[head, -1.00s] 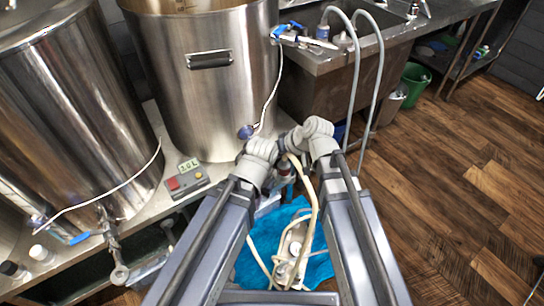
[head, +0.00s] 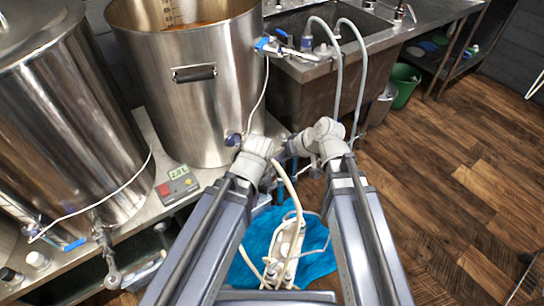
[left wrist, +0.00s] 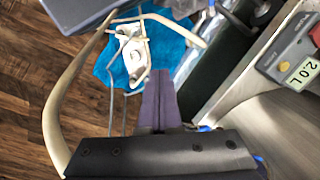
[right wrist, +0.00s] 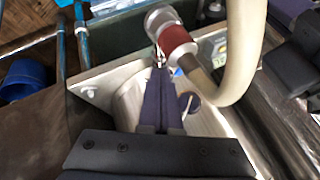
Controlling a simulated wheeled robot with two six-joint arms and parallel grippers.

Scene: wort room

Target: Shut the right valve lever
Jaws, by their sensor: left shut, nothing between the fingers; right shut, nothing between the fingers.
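In the head view a steel kettle (head: 190,90) stands at upper centre, with a steel tank (head: 70,110) to its left. The tank's low valve has a blue lever (head: 74,244). The kettle's low outlet is mostly hidden behind my arms, and I cannot make out its lever. In the right wrist view a fitting with a red collar (right wrist: 174,40) joins a pale hose (right wrist: 240,50). My right gripper (right wrist: 160,70) is shut and empty, its tips just below that fitting; contact cannot be told.
A control box with a 2.0 L display (head: 177,185) sits on the bench beside the kettle. A white pump-like unit (head: 290,240) with hoses lies on a blue cloth (head: 255,255) below. A sink (head: 325,85) stands behind at right.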

